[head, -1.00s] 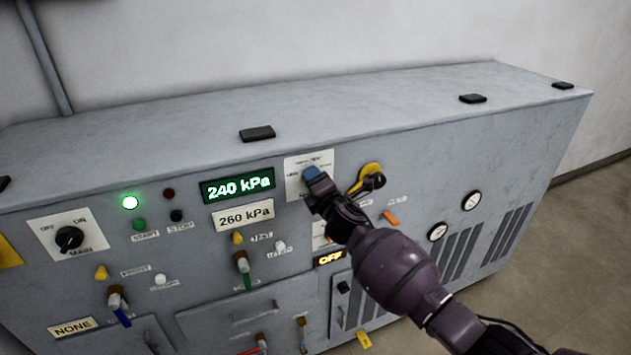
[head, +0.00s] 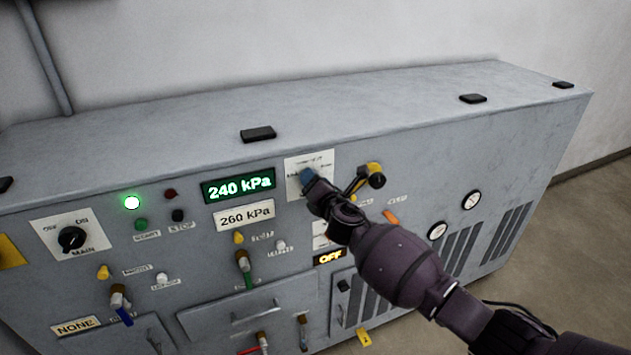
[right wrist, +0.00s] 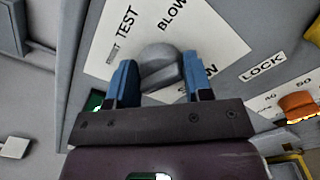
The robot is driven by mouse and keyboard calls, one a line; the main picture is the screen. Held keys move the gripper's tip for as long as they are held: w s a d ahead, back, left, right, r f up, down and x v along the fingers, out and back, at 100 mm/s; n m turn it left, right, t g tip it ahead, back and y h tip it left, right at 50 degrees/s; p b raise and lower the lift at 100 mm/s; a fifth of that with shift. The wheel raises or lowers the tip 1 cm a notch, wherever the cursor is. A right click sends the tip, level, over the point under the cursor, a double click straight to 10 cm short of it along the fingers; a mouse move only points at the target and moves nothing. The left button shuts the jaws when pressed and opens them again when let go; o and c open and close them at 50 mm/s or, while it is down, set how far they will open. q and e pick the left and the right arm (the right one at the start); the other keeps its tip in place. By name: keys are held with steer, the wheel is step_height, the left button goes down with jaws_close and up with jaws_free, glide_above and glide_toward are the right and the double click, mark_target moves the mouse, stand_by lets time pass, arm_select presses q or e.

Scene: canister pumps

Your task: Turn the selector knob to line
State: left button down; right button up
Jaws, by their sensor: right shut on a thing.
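In the head view, my right gripper (head: 309,182) reaches the white plate (head: 322,163) from the lower right and hides the knob. I cannot read the knob's pointer or a LINE mark. My left gripper is out of view.
A green display (head: 238,187) reads 240 kPa, left of the gripper. A yellow and black switch (head: 376,170) sits close to its right, partly behind my arm. An orange handle (head: 391,216) and gauges (head: 472,200) are further right. A MAIN knob (head: 71,239) is far left.

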steer(key=shift+f, duration=0.1)
steer(key=o, duration=0.9)
steer(key=shift+p+v, duration=0.3)
steer(key=shift+v, duration=5.15)
